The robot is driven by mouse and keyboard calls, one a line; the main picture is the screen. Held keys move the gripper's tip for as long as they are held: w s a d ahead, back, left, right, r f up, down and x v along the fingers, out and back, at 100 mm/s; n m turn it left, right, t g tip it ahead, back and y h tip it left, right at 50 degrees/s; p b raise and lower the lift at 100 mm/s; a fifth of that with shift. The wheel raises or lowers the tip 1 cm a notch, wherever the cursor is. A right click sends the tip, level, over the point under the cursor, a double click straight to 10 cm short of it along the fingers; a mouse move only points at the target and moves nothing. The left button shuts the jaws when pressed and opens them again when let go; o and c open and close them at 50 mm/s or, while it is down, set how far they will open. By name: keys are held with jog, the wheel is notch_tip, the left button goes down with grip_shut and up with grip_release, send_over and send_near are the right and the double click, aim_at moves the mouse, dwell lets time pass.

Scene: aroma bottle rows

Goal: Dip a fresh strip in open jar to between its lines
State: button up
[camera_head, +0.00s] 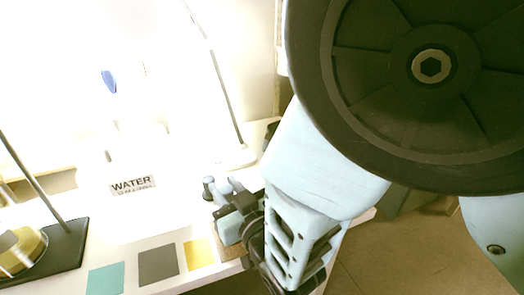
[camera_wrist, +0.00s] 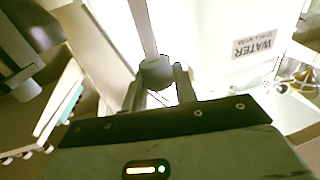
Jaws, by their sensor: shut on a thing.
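My gripper (camera_wrist: 158,82) is shut on a grey rounded piece in the wrist view. A pale, narrow strip-like length (camera_wrist: 143,28) runs up from it to the top edge of that view; I cannot make out lines on it. In the head view my gripper (camera_head: 222,192) is over the table's right part, close to the front edge, partly covered by my own arm. I cannot pick out an open jar in either view; the bright glare washes out much of the table.
A white container labelled WATER (camera_head: 133,185) stands on the table (camera_head: 205,278). Teal (camera_head: 106,279), grey (camera_head: 158,266) and yellow (camera_head: 199,253) squares line the front edge. A dark-based stand (camera_head: 68,250) is at left. A thin pole (camera_head: 222,90) rises behind my gripper.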

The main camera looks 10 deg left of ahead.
jog(key=shift+r, duration=0.15)
jog(key=shift+r+p, duration=1.8)
jog(key=shift+r, duration=1)
